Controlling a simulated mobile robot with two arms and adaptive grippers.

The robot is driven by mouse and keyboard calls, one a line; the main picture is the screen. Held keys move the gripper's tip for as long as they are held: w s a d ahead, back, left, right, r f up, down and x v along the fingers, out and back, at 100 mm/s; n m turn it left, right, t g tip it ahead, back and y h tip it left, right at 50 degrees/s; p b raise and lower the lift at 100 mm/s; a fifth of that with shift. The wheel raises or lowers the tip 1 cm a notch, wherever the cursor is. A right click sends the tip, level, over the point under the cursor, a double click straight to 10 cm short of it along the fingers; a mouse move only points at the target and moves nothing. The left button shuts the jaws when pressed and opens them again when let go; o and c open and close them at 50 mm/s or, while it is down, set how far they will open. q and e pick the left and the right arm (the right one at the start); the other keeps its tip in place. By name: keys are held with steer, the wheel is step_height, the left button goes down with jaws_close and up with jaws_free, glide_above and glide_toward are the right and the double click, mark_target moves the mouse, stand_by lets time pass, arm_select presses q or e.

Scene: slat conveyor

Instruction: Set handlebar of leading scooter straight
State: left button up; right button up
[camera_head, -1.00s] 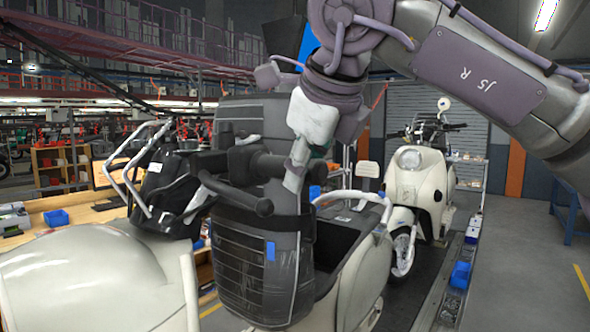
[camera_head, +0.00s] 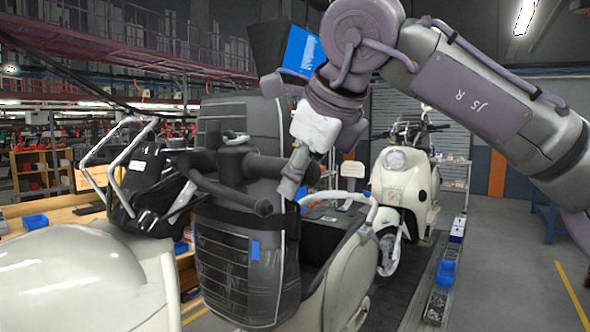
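A near scooter stands in the middle foreground, its front panel (camera_head: 225,262) wrapped in black with a blue tape patch. Its black handlebar (camera_head: 228,190) sits above the panel, with one dark grip pointing down toward the camera side. Its cream rear body (camera_head: 345,285) and rail are behind. A second cream scooter (camera_head: 405,190) stands farther back. My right gripper (camera_head: 291,184) reaches down from the upper right, its fingertips at the handlebar's right side. Contact and finger opening are unclear. My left gripper does not show.
A cream rounded body (camera_head: 70,280) fills the lower left, beside a black part with silver bars (camera_head: 120,165). A conveyor edge rail (camera_head: 438,285) with blue bins runs along the right. Open floor (camera_head: 520,275) lies beyond it.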

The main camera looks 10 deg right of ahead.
steer(key=shift+o, duration=1.1)
steer(key=shift+w, duration=0.1)
steer(key=shift+r, duration=0.2)
steer(key=shift+a, duration=0.1)
